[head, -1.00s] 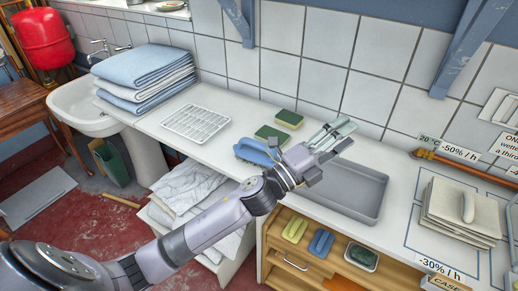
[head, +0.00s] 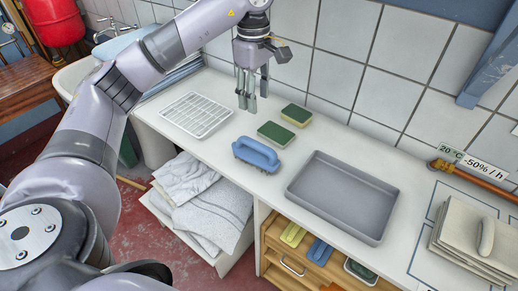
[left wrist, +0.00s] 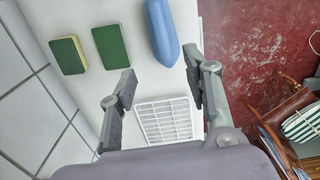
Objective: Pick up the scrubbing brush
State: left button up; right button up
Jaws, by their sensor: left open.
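The scrubbing brush (head: 256,154) has a blue body with dark bristles underneath and lies on the white counter, left of the grey tray. In the left wrist view its blue top (left wrist: 161,32) shows at the upper middle, beyond the fingers. My left gripper (head: 247,104) is open and empty, pointing down above the counter, behind and slightly left of the brush. Its two fingers stand apart in the left wrist view (left wrist: 158,92). My right gripper is not in view.
Two green-and-yellow sponges (head: 278,134) (head: 296,115) lie close to the brush. A white rack (head: 197,115) lies to the left, and an empty grey tray (head: 343,196) to the right. The tiled wall (head: 341,73) bounds the counter behind. Stacked pale cloths (head: 478,235) sit at far right.

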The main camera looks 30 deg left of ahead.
pick_arm(q)
jog(key=p, duration=0.3)
send_near(255, 143)
notch_tip(255, 143, down, 5)
jog(key=shift+f, duration=0.25)
notch_tip(255, 143, down, 5)
jog(key=shift+d+r+p, duration=0.1)
jog(key=shift+r+p, duration=0.05)
jog(key=shift+p, duration=0.85)
jog(key=shift+f, duration=0.35)
jog(key=shift+c, duration=0.4)
grip_shut()
jog(key=shift+w+r, duration=0.1)
